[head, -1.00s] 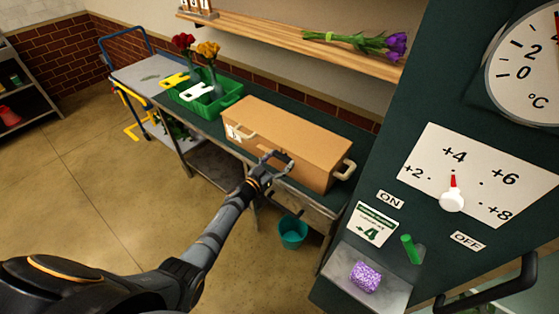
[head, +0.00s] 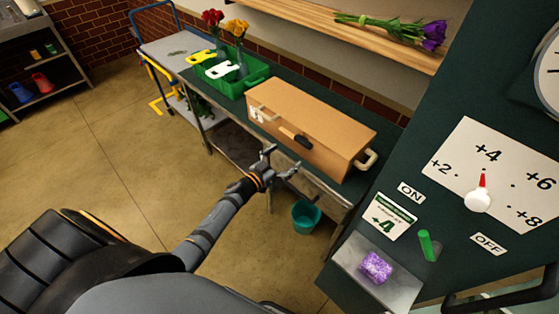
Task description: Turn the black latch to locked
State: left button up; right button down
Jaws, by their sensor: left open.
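The black latch (head: 302,142) is on the front face of a brown box (head: 310,112) that sits on the green-topped bench. The latch lies roughly lengthwise along the box front; whether it is locked is too small to tell. My left gripper (head: 284,161) is open and empty, in front of and just below the latch, apart from it. Its fingers point toward the box. My right gripper is out of view.
A teal bucket (head: 305,216) is on the floor below. A dark green panel with a dial (head: 478,200) rises at the right.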

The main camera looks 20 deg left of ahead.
pick_arm(q)
jog(key=shift+v, duration=2.2)
jog(key=s+a+f+n+g+y, duration=0.15)
jog(key=s+f, duration=0.25)
jog(key=f, duration=0.4)
jog(key=s+a+f+n+g+y, duration=0.1)
jog(key=s+a+f+g+y, duration=0.2)
jog(key=s+f, duration=0.35)
jog(key=s+a+f+n+g+y, duration=0.1)
jog(key=s+a+f+g+y, duration=0.15)
jog(key=f, duration=0.75)
jog(key=s+d+f+g, duration=0.1)
jog(key=s+f+g, duration=0.3)
jog(key=s, duration=1.2)
jog(key=s+d+f+g, duration=0.2)
jog(key=s+f+g, duration=0.2)
jog(key=s+f, duration=0.8)
jog(key=s, duration=0.4)
jog(key=shift+d+f+g, duration=0.2)
jog(key=shift+f+g, duration=0.05)
jog(key=shift+g, duration=0.15)
